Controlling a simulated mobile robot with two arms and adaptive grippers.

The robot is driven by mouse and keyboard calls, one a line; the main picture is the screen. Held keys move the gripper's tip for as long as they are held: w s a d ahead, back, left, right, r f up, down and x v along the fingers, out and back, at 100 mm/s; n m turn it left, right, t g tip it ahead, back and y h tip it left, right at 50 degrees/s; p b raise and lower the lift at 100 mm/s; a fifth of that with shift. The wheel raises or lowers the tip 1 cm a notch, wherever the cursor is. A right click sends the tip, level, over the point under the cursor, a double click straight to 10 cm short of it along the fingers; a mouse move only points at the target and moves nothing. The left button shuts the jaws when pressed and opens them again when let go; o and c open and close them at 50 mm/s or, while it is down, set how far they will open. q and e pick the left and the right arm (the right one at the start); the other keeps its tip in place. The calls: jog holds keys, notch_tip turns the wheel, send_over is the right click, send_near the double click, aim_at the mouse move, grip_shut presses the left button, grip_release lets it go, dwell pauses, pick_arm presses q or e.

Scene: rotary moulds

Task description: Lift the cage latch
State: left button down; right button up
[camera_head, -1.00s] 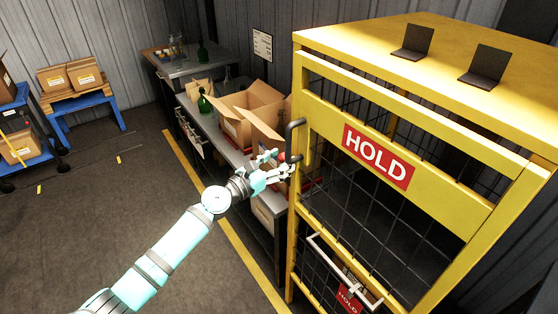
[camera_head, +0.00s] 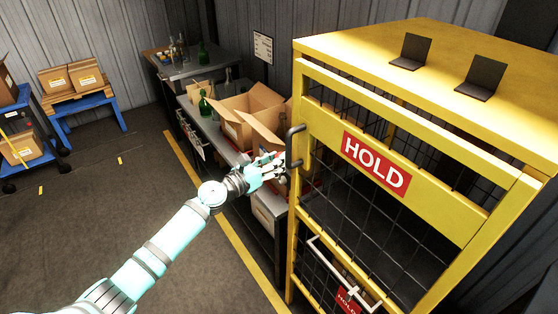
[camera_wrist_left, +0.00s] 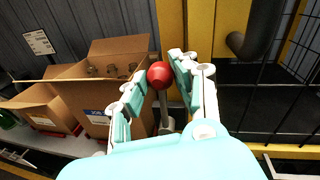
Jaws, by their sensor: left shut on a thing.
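The yellow cage (camera_head: 420,210) stands at the right with a red HOLD sign (camera_head: 375,163) on its front. The latch shows in the left wrist view as a red ball knob (camera_wrist_left: 160,75) on a grey lever beside the yellow post. My left gripper (camera_head: 281,166) is at the cage's left front post, its fingers shut around the knob. The left wrist view shows the gripper's fingers (camera_wrist_left: 163,82) on both sides of the knob. In the head view the fingers hide the knob. My right gripper is not in view.
A black handle (camera_head: 292,143) sticks out from the post close to my fingers. Open cardboard boxes (camera_head: 248,110) stand on a grey bench just behind the gripper. A pale bar handle (camera_head: 340,267) is lower on the cage.

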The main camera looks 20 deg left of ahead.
pick_arm(q)
jog(key=shift+w+a+n, duration=0.15)
jog(key=shift+a+n, duration=0.1)
jog(key=shift+n, duration=0.05)
jog(key=c, duration=1)
grip_release()
jog(key=v, duration=1.2)
